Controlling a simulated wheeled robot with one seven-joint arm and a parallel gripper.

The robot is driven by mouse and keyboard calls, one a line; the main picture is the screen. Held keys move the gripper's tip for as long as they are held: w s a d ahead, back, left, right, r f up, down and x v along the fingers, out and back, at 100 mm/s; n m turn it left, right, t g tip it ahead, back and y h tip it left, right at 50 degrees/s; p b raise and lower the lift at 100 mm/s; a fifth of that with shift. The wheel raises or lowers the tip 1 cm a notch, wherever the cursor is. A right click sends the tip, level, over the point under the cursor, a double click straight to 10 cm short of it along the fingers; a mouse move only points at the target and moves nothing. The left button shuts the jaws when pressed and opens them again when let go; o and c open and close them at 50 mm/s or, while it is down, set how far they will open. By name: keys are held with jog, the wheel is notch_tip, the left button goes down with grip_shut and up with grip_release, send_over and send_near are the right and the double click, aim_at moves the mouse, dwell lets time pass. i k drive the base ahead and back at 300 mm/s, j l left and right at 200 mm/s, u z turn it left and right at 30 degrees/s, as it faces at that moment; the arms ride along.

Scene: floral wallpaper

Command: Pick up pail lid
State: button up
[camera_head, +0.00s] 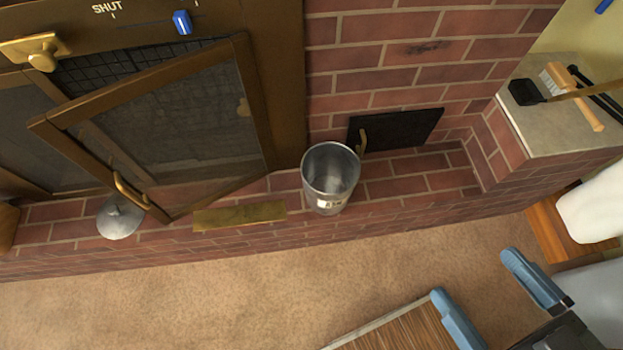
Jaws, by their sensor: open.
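The pail lid (119,222) is a grey metal, shallow cone lying on the brick hearth ledge at the left. The open door's corner and brass handle hang just over its top and right side and hide part of it. The metal pail (324,192) stands upright and uncovered on the same ledge, near the middle; it looks empty. My gripper (474,275) is at the lower right, with its two blue fingers spread apart and nothing seen held. It is far to the right of the lid and nearer the camera.
The mesh fireplace door (175,125) stands open over the ledge. A brass-coloured bar (240,216) lies between lid and pail. A small black hatch (400,130) is behind the pail. Hearth tools rest on the right-hand shelf (545,137). A wooden-topped piece (395,330) stands low. The carpet (180,300) is clear.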

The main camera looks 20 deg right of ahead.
aim_at(118, 218)
jog(key=j+u, duration=0.15)
jog(key=u, duration=0.7)
jog(key=i+j+u, duration=0.2)
jog(key=i+u, duration=0.65)
jog(key=i, duration=0.65)
jog(key=j+u, duration=0.05)
